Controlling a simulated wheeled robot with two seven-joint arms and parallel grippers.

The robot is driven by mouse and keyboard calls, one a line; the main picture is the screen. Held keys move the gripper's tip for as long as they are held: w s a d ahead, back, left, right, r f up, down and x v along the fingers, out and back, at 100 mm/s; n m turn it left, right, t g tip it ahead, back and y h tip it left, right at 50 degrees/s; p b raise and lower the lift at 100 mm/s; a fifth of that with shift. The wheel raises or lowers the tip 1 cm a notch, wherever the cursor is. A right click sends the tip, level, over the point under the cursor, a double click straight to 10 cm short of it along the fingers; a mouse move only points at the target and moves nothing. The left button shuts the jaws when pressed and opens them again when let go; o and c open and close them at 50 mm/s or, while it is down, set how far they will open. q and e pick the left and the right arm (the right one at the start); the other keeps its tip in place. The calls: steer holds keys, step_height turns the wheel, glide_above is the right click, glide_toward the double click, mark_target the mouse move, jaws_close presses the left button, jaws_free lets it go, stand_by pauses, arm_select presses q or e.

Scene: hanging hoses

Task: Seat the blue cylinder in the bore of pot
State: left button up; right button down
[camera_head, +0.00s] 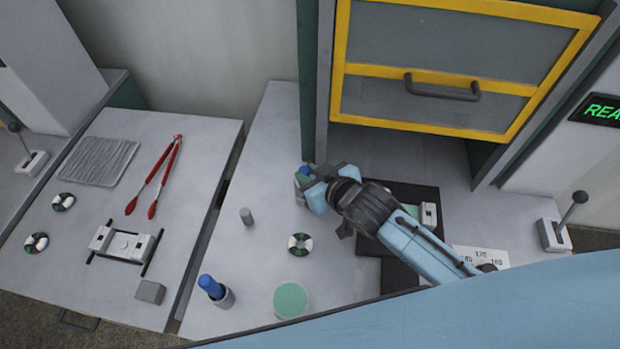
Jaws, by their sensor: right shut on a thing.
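My right gripper (318,187) reaches in from the lower right. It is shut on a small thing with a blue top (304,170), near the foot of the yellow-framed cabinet. The fingers hide most of that thing, so I cannot tell its full shape. Another blue cylinder (208,285) stands at the front left of the grey table, its lower end in or against a grey cup-like piece (225,298). A round pale-green thing (291,300) lies right of it. I cannot tell for sure which thing is the pot. My left gripper is not in view.
A yellow-framed cabinet front (430,128) overhangs the back. A small grey cylinder (246,216) and a green-white ring (299,244) stand on the table (262,150). Red tongs (160,180) and a white fixture (124,244) lie on the left table. A black tray (398,277) lies under my arm.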

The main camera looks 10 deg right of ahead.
steer(key=shift+f, duration=0.9)
steer(key=shift+f, duration=0.15)
steer(key=c, duration=1.2)
jaws_free()
steer(key=shift+c, duration=0.2)
steer(key=shift+s+r, duration=0.15)
steer(key=shift+r, duration=0.1)
steer(key=v, duration=1.1)
steer(key=shift+s+d+r, duration=0.15)
steer(key=shift+s+d, duration=0.05)
steer(key=shift+s, duration=0.05)
